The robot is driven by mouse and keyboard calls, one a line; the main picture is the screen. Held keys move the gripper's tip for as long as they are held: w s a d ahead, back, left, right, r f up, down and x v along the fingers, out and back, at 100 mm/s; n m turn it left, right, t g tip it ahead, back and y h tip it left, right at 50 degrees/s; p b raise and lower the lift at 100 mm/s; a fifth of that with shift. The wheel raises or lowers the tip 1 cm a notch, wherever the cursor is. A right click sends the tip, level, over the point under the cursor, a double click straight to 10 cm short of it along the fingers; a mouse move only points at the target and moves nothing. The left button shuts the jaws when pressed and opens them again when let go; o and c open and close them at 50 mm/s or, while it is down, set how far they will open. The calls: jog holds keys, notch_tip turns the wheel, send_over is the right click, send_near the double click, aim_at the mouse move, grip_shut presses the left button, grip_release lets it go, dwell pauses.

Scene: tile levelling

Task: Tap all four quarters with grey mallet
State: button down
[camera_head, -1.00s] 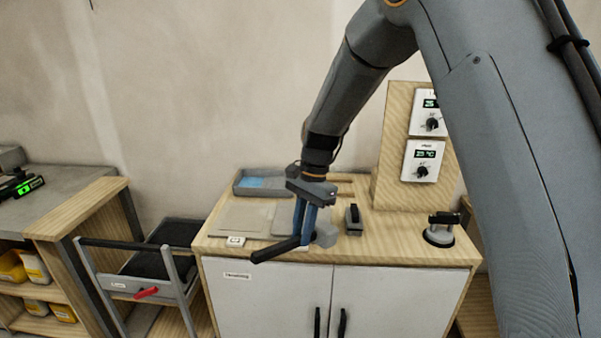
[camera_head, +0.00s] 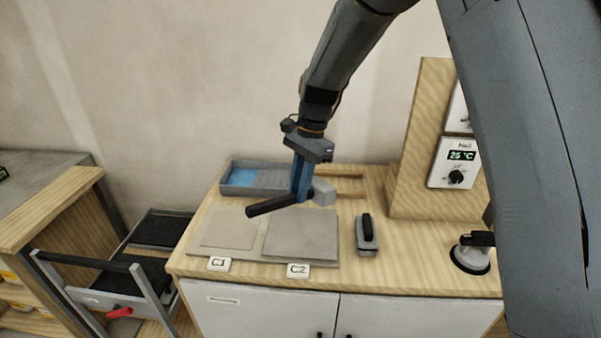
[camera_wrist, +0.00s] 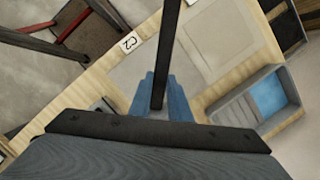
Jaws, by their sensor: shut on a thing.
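My gripper (camera_head: 299,193) is shut on the handle of the grey mallet. The mallet's black handle (camera_head: 268,206) points left and towards the front, and its grey head (camera_head: 323,192) is right of the fingers. The mallet appears held above the worktop, near the back edge of the tiles. Two flat tiles lie side by side on a grey board: a beige one (camera_head: 228,229) behind the C1 label (camera_head: 219,264) and a greyer one (camera_head: 302,236) behind the C2 label (camera_head: 298,270). The wrist view shows the dark handle (camera_wrist: 168,45) between blue fingers; the head is hidden there.
A grey tray with a blue patch (camera_head: 240,178) stands at the back left. A grey block with a black handle (camera_head: 367,234) and a suction cup (camera_head: 470,256) are to the right. A wooden panel with a 25 °C display (camera_head: 461,156) rises behind them.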

jog(key=shift+w+f, duration=0.1)
jog(key=shift+w, duration=0.3)
notch_tip(320, 180, down, 8)
jog(key=b, duration=0.6)
jog(key=shift+f, duration=0.15)
notch_tip(320, 180, up, 5)
jog(key=p, duration=0.3)
jog(key=shift+s+f, duration=0.1)
jog(key=shift+f, duration=0.05)
jog(key=shift+f, duration=0.1)
notch_tip(320, 180, down, 5)
jog(key=shift+f+b, duration=0.15)
jog(key=shift+b, duration=0.65)
notch_tip(320, 180, up, 6)
jog(key=p, duration=0.4)
jog(key=shift+f, duration=0.25)
